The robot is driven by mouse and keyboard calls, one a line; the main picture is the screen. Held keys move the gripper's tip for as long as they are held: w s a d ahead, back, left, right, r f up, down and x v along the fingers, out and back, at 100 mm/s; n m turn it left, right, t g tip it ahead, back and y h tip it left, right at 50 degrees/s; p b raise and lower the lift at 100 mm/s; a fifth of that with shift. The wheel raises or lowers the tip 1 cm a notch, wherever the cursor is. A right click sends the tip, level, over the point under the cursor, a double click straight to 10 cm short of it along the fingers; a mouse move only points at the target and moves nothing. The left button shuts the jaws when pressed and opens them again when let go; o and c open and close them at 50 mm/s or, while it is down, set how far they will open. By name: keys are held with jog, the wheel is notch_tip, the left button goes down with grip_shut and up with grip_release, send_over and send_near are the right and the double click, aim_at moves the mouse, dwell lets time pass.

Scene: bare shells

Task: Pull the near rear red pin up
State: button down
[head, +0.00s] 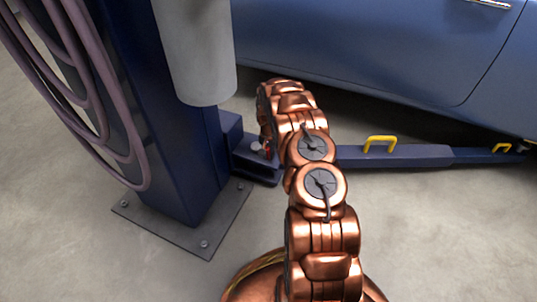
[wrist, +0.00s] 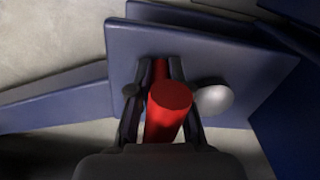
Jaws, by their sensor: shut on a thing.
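The red pin (wrist: 168,108) stands between the two dark fingers of my gripper (wrist: 160,72) in the wrist view, with its round top toward the camera. The fingers are shut on it from both sides. Its lower end meets a blue plate of the lift arm (wrist: 215,62). In the head view only a sliver of the red pin (head: 267,152) shows beside my copper arm, which hides most of the gripper. I cannot tell how far the pin is raised.
A silver round bolt head (wrist: 214,99) is close right of the pin. The blue lift post (head: 180,170) stands at left on a bolted base plate (head: 225,222). The blue swing arm (head: 425,156) with yellow handles runs right, under a blue car (head: 380,45).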

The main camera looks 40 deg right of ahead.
jog(key=shift+r+p, duration=1.15)
jog(key=shift+r, duration=0.85)
jog(key=c, duration=1.4)
grip_release()
jog(key=o, duration=0.3)
jog(key=shift+r, duration=0.1)
notch_tip(320, 180, up, 12)
jog(key=shift+f, duration=0.15)
